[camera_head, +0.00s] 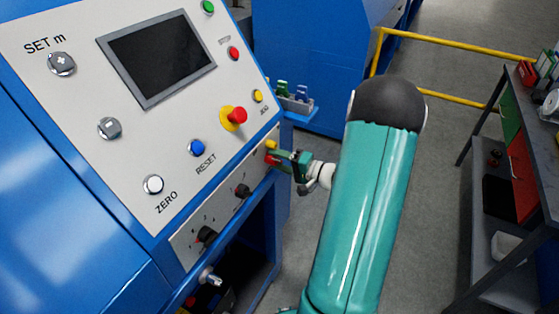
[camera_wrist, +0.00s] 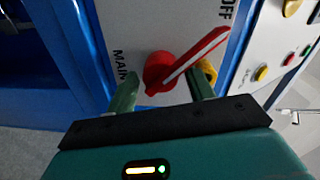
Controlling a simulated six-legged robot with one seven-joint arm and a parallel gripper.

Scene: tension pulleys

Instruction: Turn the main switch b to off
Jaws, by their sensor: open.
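The main switch is a red knob (camera_wrist: 158,66) with a long red lever carrying a white stripe, on a light panel. In the wrist view its lever points up and right, towards the OFF lettering (camera_wrist: 225,9); MAIN is printed at its left. My gripper (camera_wrist: 164,82) is open, its green fingers on either side of the knob's lower part. The lever crosses near the right fingertip; I cannot tell whether they touch. In the camera_head view my gripper (camera_head: 282,156) is at the panel's right edge, and only a little of the red switch (camera_head: 270,159) shows beside it.
The blue console has a screen (camera_head: 158,57), a red emergency knob on yellow (camera_head: 235,117), several push buttons and black rotary knobs (camera_head: 207,235) close by. A yellow piece (camera_wrist: 208,72) is behind the right finger. A workbench (camera_head: 528,170) stands right, with open floor between.

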